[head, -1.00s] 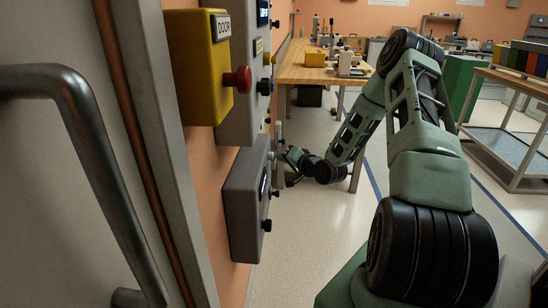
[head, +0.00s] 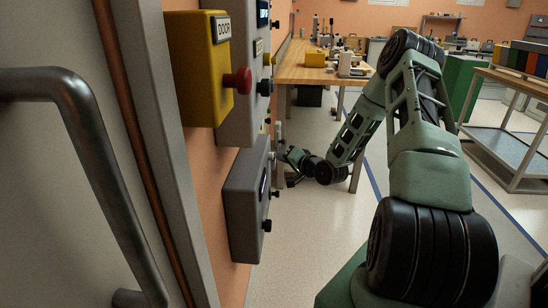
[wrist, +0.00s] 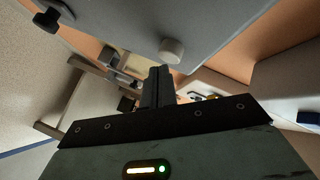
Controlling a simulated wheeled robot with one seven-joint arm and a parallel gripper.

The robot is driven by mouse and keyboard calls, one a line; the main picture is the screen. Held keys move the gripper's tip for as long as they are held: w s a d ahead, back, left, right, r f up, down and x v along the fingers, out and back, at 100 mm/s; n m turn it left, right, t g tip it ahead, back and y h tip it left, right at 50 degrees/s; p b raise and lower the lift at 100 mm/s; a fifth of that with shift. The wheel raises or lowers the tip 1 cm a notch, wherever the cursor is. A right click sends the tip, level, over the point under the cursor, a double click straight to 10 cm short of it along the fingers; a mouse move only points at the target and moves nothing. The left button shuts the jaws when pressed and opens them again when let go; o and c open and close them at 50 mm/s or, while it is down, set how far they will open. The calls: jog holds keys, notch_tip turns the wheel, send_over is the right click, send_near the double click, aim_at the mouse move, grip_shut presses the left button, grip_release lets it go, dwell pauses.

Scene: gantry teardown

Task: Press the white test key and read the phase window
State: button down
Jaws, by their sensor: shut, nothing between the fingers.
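The white test key (wrist: 172,50) is a round white button standing out from a grey box face (wrist: 200,22) in the wrist view. My gripper (wrist: 158,72) is shut and empty. Its fingertips appear just below and left of the key in the picture, with a small gap between; I cannot tell the depth. In the head view my gripper end (head: 282,152) is far down the wall beside the grey boxes, small and partly hidden. I cannot make out the phase window or any reading.
A black knob (wrist: 46,20) stands on the same face in the wrist view. In the head view, a yellow DOOR box (head: 195,65) with a red button (head: 238,81) and a lower grey box (head: 245,195) jut from the left wall. A workbench (head: 300,72) stands behind.

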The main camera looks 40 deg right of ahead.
jog(key=shift+s+d, duration=0.3)
jog(key=shift+s, duration=0.1)
jog(key=s+d+p, duration=0.1)
jog(key=s+d, duration=0.3)
jog(key=shift+s, duration=0.3)
jog(key=shift+s, duration=0.1)
dwell(1.0)
